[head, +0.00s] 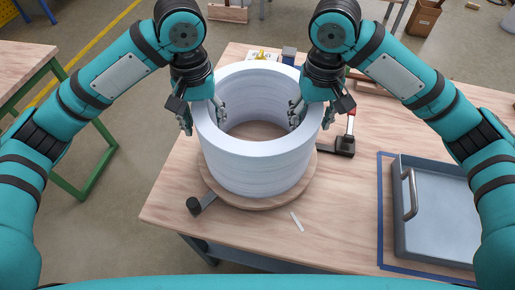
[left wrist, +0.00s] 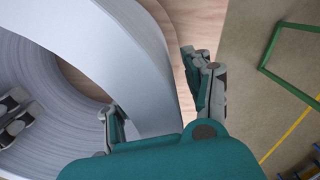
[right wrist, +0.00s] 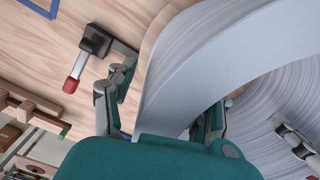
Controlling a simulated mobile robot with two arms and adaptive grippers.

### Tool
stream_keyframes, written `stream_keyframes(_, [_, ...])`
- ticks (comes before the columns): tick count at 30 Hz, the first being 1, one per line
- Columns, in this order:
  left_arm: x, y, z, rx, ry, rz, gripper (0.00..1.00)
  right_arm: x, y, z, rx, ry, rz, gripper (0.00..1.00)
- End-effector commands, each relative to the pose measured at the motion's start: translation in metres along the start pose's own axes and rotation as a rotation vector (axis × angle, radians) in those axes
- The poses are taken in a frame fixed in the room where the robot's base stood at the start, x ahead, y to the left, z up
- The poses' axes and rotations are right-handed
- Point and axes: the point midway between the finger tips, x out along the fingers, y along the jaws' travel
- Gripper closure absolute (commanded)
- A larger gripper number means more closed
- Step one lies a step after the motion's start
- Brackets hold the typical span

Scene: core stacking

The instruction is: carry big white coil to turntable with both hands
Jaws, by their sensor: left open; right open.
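The big white coil (head: 256,167) is a thick ring standing upright on a round wooden disc (head: 283,202), which looks like the turntable, on the workbench. My left gripper (head: 203,116) is open at the coil's left wall, one finger outside and one inside. In the left wrist view, the coil's wall (left wrist: 110,45) lies between the open fingers. My right gripper (head: 318,110) is open at the right wall, one finger inside and one outside. In the right wrist view, the wall (right wrist: 190,90) passes between its fingers. The disc is partly hidden under the coil.
A black clamp with a red tip (head: 342,145) stands right of the coil. A black-ended handle (head: 195,206) sticks out at the front left. A grey tray (head: 435,225) lies inside blue tape at right. A small white strip (head: 297,222) lies in front.

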Motion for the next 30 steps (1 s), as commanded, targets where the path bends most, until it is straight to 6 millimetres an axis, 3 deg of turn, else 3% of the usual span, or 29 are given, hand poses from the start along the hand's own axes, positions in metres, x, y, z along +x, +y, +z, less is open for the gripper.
stream_keyframes(15, [-0.097,-0.001,-0.001,-0.003,0.006,-0.002,0.48,0.0,0.0,0.0,0.001,0.001,-0.001,0.48])
stream_keyframes(23, [-0.115,-0.001,0.0,-0.002,0.002,-0.002,0.48,-0.005,0.0,-0.001,0.001,0.004,-0.001,0.48])
stream_keyframes(30, [-0.115,-0.001,0.0,-0.002,0.001,-0.002,0.48,-0.045,0.0,-0.002,0.001,0.009,0.0,0.48])
